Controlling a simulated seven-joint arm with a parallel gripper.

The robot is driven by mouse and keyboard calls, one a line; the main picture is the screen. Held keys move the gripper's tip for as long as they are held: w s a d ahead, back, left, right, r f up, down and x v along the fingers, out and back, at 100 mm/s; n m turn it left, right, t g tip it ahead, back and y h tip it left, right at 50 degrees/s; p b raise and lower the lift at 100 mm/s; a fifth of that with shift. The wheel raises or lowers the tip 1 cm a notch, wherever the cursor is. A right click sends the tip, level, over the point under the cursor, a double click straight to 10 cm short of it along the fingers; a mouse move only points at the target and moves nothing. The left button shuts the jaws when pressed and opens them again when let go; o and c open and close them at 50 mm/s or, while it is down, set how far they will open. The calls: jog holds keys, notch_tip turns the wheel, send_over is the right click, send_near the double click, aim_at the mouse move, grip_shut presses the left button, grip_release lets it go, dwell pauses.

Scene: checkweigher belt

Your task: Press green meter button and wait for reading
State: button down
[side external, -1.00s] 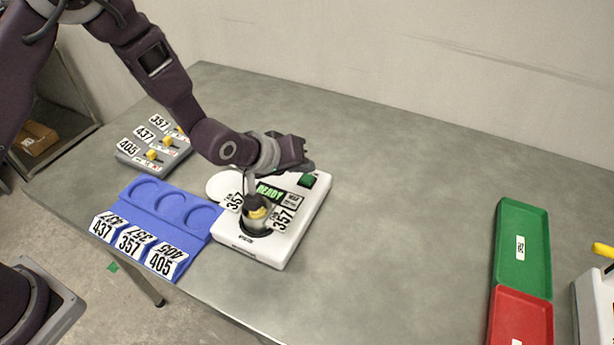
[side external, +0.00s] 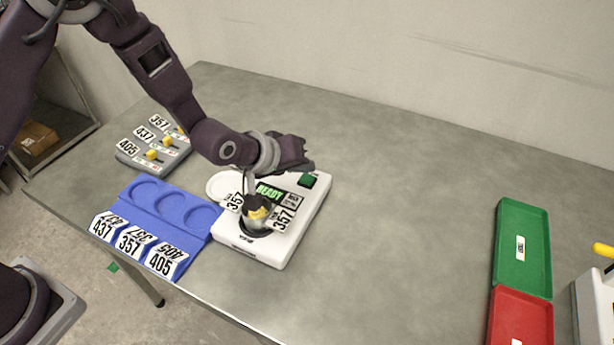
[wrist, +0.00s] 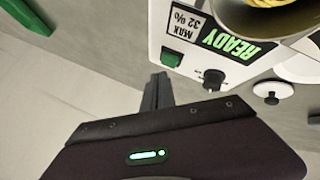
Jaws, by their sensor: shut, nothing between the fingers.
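The white meter (side external: 256,250) stands on the table, with a lit display (side external: 269,193) reading READY. Its green button (side external: 307,180) is at the far right corner and also shows in the wrist view (wrist: 172,57). A cup with yellow contents (side external: 257,213) sits in the meter's round well, with 357 tags beside it. My gripper (side external: 306,165) is shut and empty, close above the button. In the wrist view its fingers (wrist: 158,84) are just below the button in the picture, apparently apart from it. The cup is only partly in that view.
A blue rack (side external: 168,212) with round recesses and number tags stands left of the meter. A grey block with yellow-topped items (side external: 150,160) is behind it. Green (side external: 521,267) and red (side external: 520,318) trays lie at right. The middle of the table is clear.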

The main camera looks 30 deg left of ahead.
aim_at(304, 181)
jog(key=shift+f, duration=0.1)
jog(key=shift+f, duration=0.3)
jog(key=shift+f, duration=0.5)
dwell(0.8)
jog(key=shift+r, duration=0.9)
jog(key=shift+r, duration=2.55)
